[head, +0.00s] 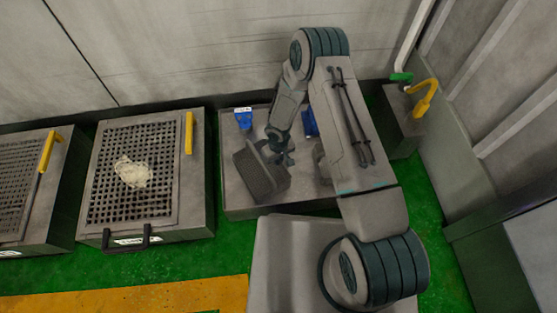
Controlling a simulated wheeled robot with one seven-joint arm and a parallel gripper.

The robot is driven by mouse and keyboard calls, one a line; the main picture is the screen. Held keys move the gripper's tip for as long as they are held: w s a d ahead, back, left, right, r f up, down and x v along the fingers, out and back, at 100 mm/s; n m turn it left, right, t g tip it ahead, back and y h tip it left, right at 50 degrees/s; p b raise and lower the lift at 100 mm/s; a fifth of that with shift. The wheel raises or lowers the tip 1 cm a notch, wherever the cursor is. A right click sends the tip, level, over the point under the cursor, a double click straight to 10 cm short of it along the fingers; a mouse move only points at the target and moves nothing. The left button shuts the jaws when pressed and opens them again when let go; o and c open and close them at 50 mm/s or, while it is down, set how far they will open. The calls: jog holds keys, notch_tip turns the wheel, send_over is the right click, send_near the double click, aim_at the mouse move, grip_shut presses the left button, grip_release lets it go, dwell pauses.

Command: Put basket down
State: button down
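A dark grey mesh basket (256,179) is in the head view, tilted, over a low grey platform (237,204). My gripper (280,157) is at the basket's upper right edge and appears to touch it. The fingers are small and dark against the basket, so I cannot see whether they are closed on its rim. I cannot tell whether the basket's underside rests on the platform or is just above it. My arm covers the right part of the platform.
A blue fitting (244,119) with a label stands at the platform's back left, and another blue part (310,122) is behind my arm. A grated box (108,205) with a pale lump (131,172) stands left. A yellow handle (424,96) stands right. Green floor (200,264) is in front.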

jog(key=shift+f, duration=0.2)
jog(key=c, duration=1.6)
grip_release()
jog(key=shift+r, duration=0.1)
jog(key=shift+c, duration=0.2)
jog(key=shift+r, duration=0.1)
